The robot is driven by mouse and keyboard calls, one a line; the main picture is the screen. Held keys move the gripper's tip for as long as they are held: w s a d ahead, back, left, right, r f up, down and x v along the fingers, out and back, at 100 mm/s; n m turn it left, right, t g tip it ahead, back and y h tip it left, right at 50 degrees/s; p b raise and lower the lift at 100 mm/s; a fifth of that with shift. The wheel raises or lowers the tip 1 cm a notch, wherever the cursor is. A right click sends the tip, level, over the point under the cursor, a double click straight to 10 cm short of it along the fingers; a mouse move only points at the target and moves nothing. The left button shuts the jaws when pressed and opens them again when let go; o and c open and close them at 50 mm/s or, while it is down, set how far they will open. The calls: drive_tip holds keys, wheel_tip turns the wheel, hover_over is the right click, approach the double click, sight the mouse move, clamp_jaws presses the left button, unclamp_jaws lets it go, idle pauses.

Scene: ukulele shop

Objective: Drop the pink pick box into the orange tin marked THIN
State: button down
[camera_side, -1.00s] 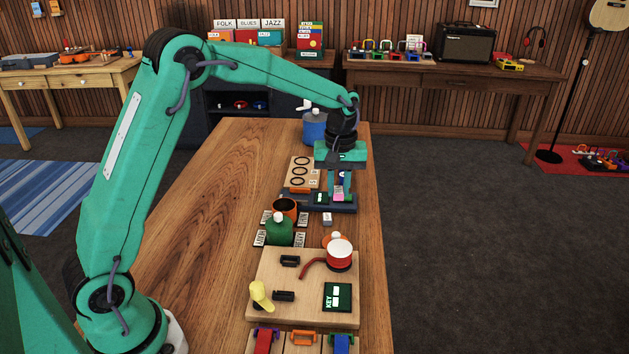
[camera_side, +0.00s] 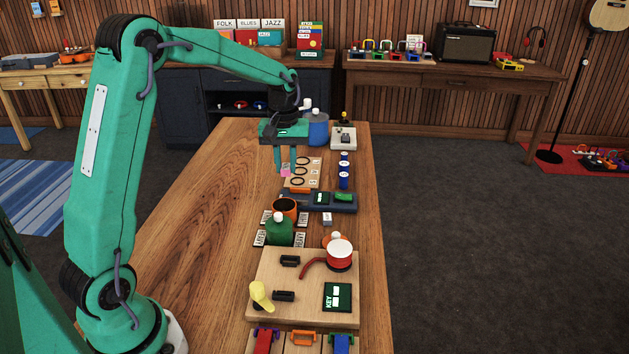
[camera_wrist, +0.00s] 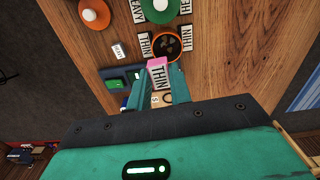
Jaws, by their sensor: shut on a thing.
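My gripper (camera_side: 287,172) is shut on the pink pick box (camera_side: 286,171) and holds it above the table. The orange tin (camera_side: 285,205) stands on the table nearer the side camera than my gripper. In the wrist view, the orange tin (camera_wrist: 184,42) is just beyond the box, with dark pieces inside. THIN cards lie on both sides of it. The box is apart from the tin.
Bare table (camera_side: 205,225) lies to the left.

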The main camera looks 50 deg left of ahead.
drive_tip(key=shift+f, duration=2.8)
drive_tip(key=c, duration=1.2)
unclamp_jaws()
wheel_tip(320, 180, up, 7)
drive_tip(key=shift+r, duration=0.4)
